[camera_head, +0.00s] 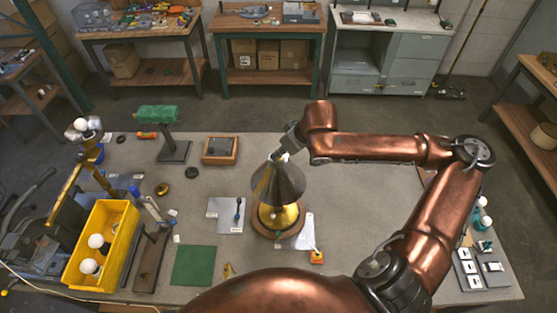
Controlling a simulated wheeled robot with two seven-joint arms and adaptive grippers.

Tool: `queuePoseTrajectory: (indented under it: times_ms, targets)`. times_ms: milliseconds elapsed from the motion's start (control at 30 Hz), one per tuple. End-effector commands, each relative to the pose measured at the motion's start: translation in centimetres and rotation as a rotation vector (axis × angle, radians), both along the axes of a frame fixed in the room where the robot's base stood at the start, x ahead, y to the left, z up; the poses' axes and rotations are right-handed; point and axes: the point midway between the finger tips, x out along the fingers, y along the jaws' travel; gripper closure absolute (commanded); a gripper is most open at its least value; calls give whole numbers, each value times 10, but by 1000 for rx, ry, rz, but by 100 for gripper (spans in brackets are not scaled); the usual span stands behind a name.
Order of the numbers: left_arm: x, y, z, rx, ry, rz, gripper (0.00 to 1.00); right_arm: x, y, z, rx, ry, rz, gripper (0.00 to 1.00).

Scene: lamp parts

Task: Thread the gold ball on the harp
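A lamp stands near the middle of the bench, with a grey cone shade (278,183) over a gold base (278,215) on a round wooden foot. My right arm comes in from the right, and its gripper (287,151) points down at the top of the shade. A small pale spot shows between the gripper and the shade top. I cannot make out the gold ball or the harp tip; the gripper and shade hide that area. The fingers are too small to tell whether they are open or shut. My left gripper is not in view.
A yellow bin (128,225) with white bulbs stands at the left. A green-topped stand (157,115), a wooden tray (220,151), a grey plate (229,216) and a green mat (193,266) lie left of the lamp. White-labelled parts (468,268) sit at the right corner.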

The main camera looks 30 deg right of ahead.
Motion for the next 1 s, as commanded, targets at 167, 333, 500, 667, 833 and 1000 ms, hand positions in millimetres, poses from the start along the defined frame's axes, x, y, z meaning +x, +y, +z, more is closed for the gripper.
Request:
queuePoseTrajectory:
  times_ms: [167,333,500,667,833,1000]
  targets:
    - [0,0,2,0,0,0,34,-5,6,-6,4,18,-181,100]
    - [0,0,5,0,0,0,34,-5,5,-6,3,18,-298,100]
    - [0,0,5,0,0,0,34,-5,4,-7,2,18,-314,100]
    - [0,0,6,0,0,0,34,-5,4,-7,3,19,-317,100]
    - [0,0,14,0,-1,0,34,-4,8,-5,4,19,-422,100]
    - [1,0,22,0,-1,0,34,-4,8,-6,3,19,-539,100]
